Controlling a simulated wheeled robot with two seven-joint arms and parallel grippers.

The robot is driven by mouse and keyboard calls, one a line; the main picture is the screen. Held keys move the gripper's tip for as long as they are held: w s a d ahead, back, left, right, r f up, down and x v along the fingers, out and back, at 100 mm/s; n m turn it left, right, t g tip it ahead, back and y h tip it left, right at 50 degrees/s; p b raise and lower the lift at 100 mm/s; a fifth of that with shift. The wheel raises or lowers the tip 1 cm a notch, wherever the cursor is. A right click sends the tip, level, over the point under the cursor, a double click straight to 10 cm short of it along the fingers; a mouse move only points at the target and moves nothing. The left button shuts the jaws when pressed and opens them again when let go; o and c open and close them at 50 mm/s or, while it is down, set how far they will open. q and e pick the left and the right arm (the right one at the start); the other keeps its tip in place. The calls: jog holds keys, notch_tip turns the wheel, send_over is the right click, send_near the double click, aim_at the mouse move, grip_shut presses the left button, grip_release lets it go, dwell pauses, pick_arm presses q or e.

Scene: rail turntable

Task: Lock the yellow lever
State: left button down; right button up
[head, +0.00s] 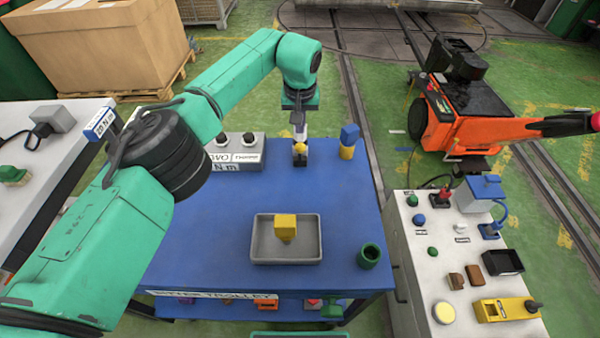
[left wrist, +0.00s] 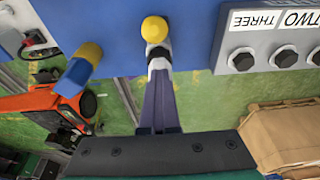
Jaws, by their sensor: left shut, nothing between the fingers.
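A yellow round knob (head: 300,147), which I take to be the yellow lever's end, is near the far edge of the blue trolley top. It also shows in the left wrist view (left wrist: 155,28), just beyond the fingertips. My left gripper (head: 300,135) points down over it from the far side, shut and empty. In the left wrist view the closed fingers (left wrist: 158,62) end at or very near the knob; I cannot tell whether they touch it. The lever's base is mostly hidden. My right gripper is not in view.
The blue trolley (head: 205,265) carries a grey knob box (head: 238,150), a blue-and-yellow block (head: 348,142), a grey tray (head: 262,252) holding a yellow piece (head: 285,226) and a green cup (head: 369,256). A white bench (head: 413,285) stands right. An orange vehicle (head: 490,130) is beyond.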

pick_arm(q)
jog(key=c, duration=0.7)
grip_release()
jog(key=shift+w+a+r, duration=0.15)
jog(key=shift+w, duration=0.1)
jog(key=shift+o, duration=0.3)
jog(key=shift+w+f, duration=0.5)
jog(key=shift+w, duration=0.05)
jog(key=p+v, duration=0.2)
jog(key=v, duration=0.1)
jog(key=shift+s, duration=0.25)
jog(key=p+v, duration=0.3)
jog(key=v, duration=0.1)
jog(key=shift+s+r, duration=0.1)
